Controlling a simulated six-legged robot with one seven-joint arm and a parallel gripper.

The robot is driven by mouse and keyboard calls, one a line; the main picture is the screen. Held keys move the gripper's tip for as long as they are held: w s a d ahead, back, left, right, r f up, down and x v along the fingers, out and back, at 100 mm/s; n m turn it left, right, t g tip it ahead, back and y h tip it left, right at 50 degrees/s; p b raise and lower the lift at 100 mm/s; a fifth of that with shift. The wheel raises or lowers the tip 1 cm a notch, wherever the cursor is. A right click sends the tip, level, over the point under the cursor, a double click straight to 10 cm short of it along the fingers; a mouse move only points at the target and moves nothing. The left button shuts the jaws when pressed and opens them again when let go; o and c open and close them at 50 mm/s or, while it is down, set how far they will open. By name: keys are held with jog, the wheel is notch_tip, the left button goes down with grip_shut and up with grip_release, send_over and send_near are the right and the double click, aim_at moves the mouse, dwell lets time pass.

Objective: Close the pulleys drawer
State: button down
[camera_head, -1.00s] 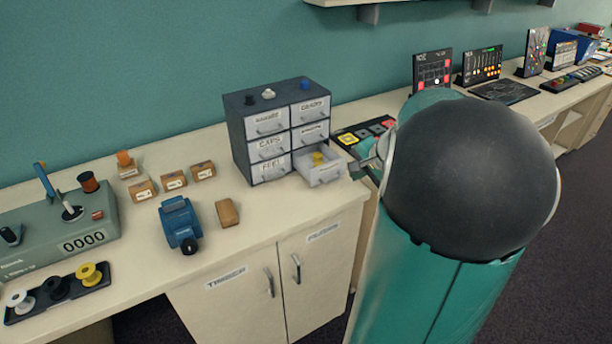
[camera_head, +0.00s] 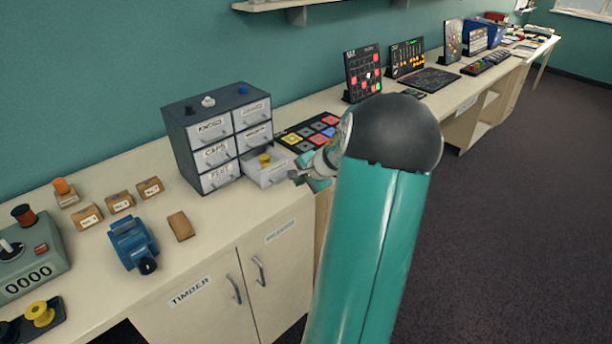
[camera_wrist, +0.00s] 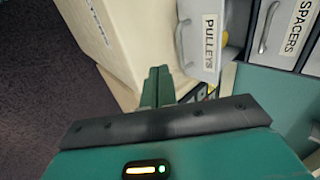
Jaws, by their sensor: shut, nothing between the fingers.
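The pulleys drawer (camera_head: 266,170) is the bottom right drawer of the small grey drawer cabinet (camera_head: 182,140). It stands pulled out, with a yellow pulley (camera_head: 265,160) inside. In the wrist view its front (camera_wrist: 204,45) carries the label PULLEYS and a metal handle. My gripper (camera_wrist: 158,85) is shut and empty; its fingertips are below and left of the drawer front in the wrist view, seemingly apart from it. In the head view my gripper (camera_head: 298,177) is just right of the drawer front, partly hidden by my arm.
The other cabinet drawers look closed. A board of coloured squares (camera_head: 308,132) lies right of the cabinet. Small labelled boxes (camera_head: 120,203) and a blue device (camera_head: 133,243) stand to the left on the bench. Cupboard doors (camera_head: 275,262) are below; open floor lies right.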

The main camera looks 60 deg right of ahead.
aim_at(264, 165)
jog(key=w, duration=0.1)
jog(key=w+f, duration=0.1)
jog(key=w, duration=0.2)
jog(key=shift+w+d+f, duration=0.25)
jog(key=shift+d, duration=0.1)
jog(key=shift+w, duration=0.1)
jog(key=w, duration=0.3)
jog(key=w+d, duration=0.1)
jog(key=w, duration=0.3)
jog(key=w+d, duration=0.1)
jog(key=w, duration=0.3)
jog(key=shift+d, duration=0.25)
jog(key=shift+s, duration=0.1)
